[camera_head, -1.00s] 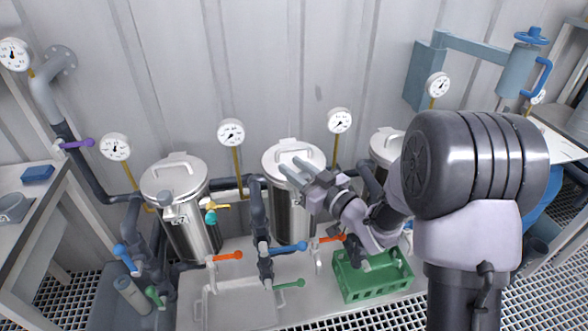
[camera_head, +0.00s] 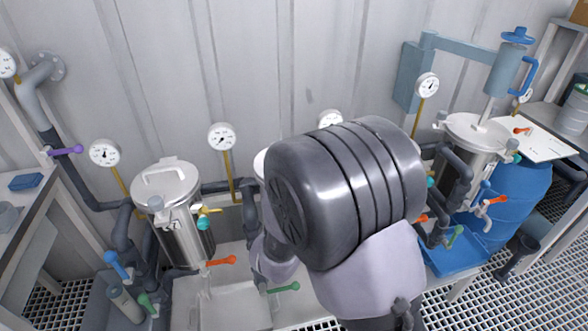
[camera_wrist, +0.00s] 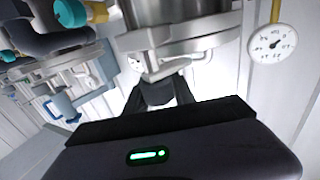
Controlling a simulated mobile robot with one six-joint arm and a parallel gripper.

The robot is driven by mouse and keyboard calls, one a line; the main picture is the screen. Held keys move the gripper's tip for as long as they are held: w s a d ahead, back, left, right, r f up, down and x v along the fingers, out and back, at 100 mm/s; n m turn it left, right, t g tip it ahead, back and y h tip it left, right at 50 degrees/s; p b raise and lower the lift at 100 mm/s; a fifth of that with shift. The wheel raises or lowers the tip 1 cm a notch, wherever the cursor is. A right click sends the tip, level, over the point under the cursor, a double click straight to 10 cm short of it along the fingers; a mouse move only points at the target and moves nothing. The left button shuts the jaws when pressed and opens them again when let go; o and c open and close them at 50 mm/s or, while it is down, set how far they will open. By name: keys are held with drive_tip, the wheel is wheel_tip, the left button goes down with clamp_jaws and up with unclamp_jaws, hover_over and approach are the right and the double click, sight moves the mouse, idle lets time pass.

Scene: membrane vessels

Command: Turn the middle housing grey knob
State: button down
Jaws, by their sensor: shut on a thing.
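The middle housing is a steel vessel almost fully hidden behind my arm in the camera_head view; only a sliver of its lid (camera_head: 259,166) shows at the left. In the camera_wrist view a steel vessel with its rim and lid (camera_wrist: 178,42) fills the top centre, turned over in the picture. A silver bar handle (camera_wrist: 152,72) sits on that lid. My gripper (camera_wrist: 165,92) reaches up to the lid, its dark fingers shut on the grey knob, which they mostly hide. In the camera_head view my gripper is hidden behind my arm.
A left housing (camera_head: 168,185) stands clear of my arm, and a right housing (camera_head: 475,140) stands by a blue drum (camera_head: 520,200). Valves with orange handles (camera_head: 222,262) and grey pipes run along the front. A gauge (camera_wrist: 272,43) is beside the vessel in the wrist view.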

drive_tip(key=m+h, duration=0.1)
drive_tip(key=m+g+h, duration=0.1)
drive_tip(key=h, duration=0.1)
drive_tip(key=m+h, duration=0.1)
drive_tip(key=h, duration=0.1)
drive_tip(key=shift+s+d, duration=0.1)
drive_tip(key=shift+d, duration=0.25)
drive_tip(key=shift+s+d+m+g+h, duration=0.15)
drive_tip(key=shift+d+m+g+h, duration=0.05)
drive_tip(key=shift+m+g+h, duration=0.8)
drive_tip(key=shift+s+d+m+g+h, duration=0.15)
drive_tip(key=shift+m+g+h, duration=0.35)
drive_tip(key=shift+m+h, duration=0.5)
drive_tip(key=shift+d+r+h, duration=0.1)
drive_tip(key=shift+h, duration=0.2)
drive_tip(key=c, duration=1.1)
unclamp_jaws()
drive_tip(key=shift+w, duration=0.1)
drive_tip(key=shift+o, duration=0.2)
drive_tip(key=p+v, duration=0.5)
drive_tip(key=v, duration=1.2)
